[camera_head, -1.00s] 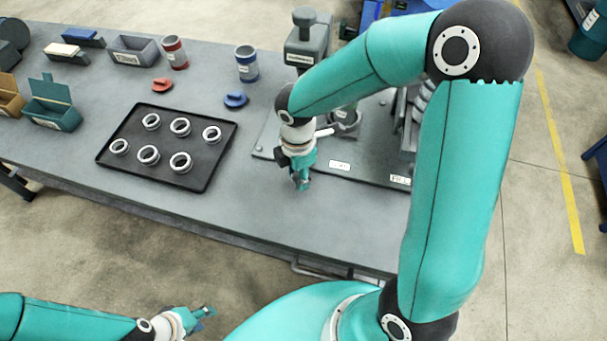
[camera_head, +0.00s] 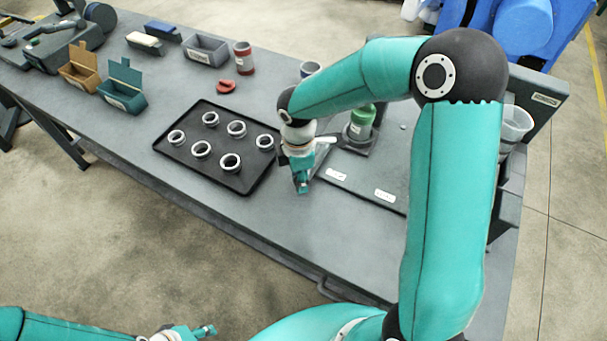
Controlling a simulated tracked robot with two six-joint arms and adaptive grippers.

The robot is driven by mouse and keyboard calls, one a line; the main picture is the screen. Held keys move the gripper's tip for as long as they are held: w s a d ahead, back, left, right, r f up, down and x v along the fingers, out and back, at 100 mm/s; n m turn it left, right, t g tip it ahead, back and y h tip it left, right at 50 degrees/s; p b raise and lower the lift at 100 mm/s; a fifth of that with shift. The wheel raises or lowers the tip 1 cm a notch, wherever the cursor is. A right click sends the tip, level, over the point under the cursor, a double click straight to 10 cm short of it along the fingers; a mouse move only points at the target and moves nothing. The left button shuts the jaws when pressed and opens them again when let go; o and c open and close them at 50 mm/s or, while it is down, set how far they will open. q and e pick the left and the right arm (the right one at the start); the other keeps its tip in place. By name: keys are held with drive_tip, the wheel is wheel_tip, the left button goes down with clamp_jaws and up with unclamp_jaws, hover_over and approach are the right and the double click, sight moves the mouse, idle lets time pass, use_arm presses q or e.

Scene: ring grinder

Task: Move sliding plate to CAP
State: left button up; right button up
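The grinder's grey base plate (camera_head: 362,181) lies on the bench, with two small white labels (camera_head: 337,173) (camera_head: 385,195) at its front edge; their lettering is too small to read. A green cylinder (camera_head: 362,118) stands on a dark block (camera_head: 355,145) on this plate; I cannot tell whether this block is the sliding plate. My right gripper (camera_head: 303,187) points down beside the base plate's left front corner, apart from the block. Its finger gap is not clear. My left gripper (camera_head: 206,331) is low at the bottom edge, away from the bench; its fingers are too small to judge. My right arm hides much of the grinder.
A black tray (camera_head: 250,186) with several metal rings lies left of my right gripper. The bench front (camera_head: 330,255) is clear.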

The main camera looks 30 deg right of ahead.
drive_tip(key=o, duration=0.5)
drive_tip(key=shift+w+a+r, duration=0.1)
drive_tip(key=shift+w, duration=0.45)
drive_tip(key=shift+s, duration=0.1)
wheel_tip(320, 180, up, 12)
drive_tip(key=shift+f, duration=0.1)
drive_tip(key=shift+s, duration=0.1)
